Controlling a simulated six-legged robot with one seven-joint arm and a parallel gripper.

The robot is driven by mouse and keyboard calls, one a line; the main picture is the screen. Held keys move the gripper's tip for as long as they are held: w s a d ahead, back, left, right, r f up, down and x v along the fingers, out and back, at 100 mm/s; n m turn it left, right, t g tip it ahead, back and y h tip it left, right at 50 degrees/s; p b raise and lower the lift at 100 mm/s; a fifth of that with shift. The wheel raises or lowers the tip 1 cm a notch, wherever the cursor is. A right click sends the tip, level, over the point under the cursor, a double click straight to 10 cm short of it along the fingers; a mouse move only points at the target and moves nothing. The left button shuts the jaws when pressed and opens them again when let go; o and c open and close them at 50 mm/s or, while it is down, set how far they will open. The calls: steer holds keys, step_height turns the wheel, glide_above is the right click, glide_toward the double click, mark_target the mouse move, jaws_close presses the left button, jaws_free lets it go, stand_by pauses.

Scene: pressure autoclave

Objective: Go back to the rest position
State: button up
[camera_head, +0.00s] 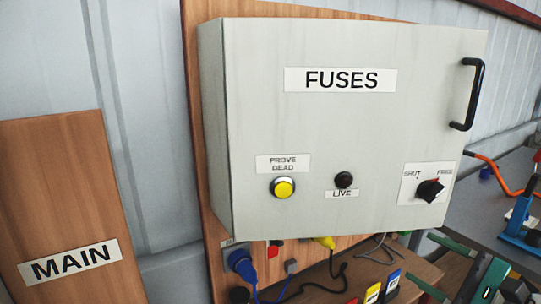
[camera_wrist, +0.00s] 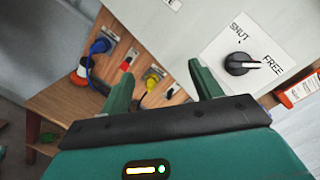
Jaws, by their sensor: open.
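My gripper (camera_wrist: 160,70) is open and empty in the wrist view, its two green fingers apart. It is just below the fuse cabinet, with the black rotary knob (camera_wrist: 241,64) above and right of the right finger. The knob's white pointer line points towards FREE. In the head view the grey FUSES cabinet (camera_head: 330,125) is closed, and the knob (camera_head: 430,190) is at its lower right. Green parts at the bottom right of the head view look like my gripper, partly cut off by the frame's edge.
The cabinet has a black handle (camera_head: 470,95), a yellow button (camera_head: 283,187) and a dark LIVE lamp (camera_head: 344,180). Blue (camera_head: 240,262) and yellow (camera_head: 325,242) plugs with loose cables are below it. A wooden MAIN board (camera_head: 65,210) stands left. A grey bench (camera_head: 505,190) is at right.

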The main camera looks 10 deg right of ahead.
steer(key=s+a+f+n+g+h, duration=0.1)
steer(key=a+f+n+g+h, duration=0.3)
steer(key=a+n, duration=0.6)
steer(key=s+a+f+n+g+h, duration=0.1)
steer(key=a+f+n+g+h, duration=0.3)
steer(key=a+n, duration=0.6)
steer(key=f+g, duration=0.1)
steer(key=g, duration=0.1)
steer(key=shift+s+a+f+g, duration=0.2)
steer(key=shift+a+f+g, duration=0.1)
steer(key=shift+f+g, duration=0.1)
